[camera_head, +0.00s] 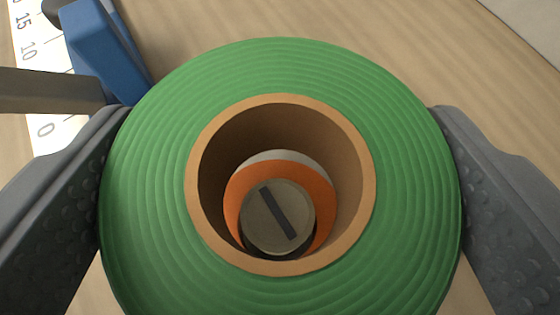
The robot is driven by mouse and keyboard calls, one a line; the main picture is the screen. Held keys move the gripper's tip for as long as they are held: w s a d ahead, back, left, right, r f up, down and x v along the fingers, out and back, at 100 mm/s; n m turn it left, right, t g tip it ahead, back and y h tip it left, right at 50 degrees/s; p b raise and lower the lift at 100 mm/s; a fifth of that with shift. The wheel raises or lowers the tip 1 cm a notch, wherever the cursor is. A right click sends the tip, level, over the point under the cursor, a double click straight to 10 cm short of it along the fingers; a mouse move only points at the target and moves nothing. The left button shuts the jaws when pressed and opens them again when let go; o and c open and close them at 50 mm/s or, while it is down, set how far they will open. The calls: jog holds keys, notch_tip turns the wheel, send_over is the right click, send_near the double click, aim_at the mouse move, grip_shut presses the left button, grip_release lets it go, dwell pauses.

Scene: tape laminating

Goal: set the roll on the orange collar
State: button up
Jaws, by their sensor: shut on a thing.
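A green tape roll (410,190) with a tan cardboard core (281,98) fills the middle of the view. My gripper (281,190) is shut on the roll, with one grey finger pressed against its left side and one against its right side. Through the core hole I see the orange collar (234,190), with a grey slotted knob (268,225) in front of it. The collar shows low in the hole, slightly left of its centre. How far the roll is from the collar, and whether they touch, I cannot tell. The lower edge of the roll is cut off.
A blue block-like part (100,45) and a grey bar (50,92) stand at the upper left, close to the roll's edge. A white ruler strip (35,50) with numbers lies beneath them. The wood surface (400,50) at the upper right is clear.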

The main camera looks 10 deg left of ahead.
jog(key=shift+f+b, duration=0.4)
jog(key=shift+f, duration=0.25)
jog(key=o, duration=1)
jog(key=shift+c, duration=0.2)
jog(key=shift+r, duration=0.1)
jog(key=shift+r+p, duration=0.45)
jog(key=shift+r, duration=0.1)
jog(key=shift+s+d+r, duration=0.1)
jog(key=shift+s+r, duration=0.15)
jog(key=a+p+v, duration=0.1)
jog(key=v, duration=1)
jog(key=shift+s+d, duration=0.2)
jog(key=shift+d, duration=0.25)
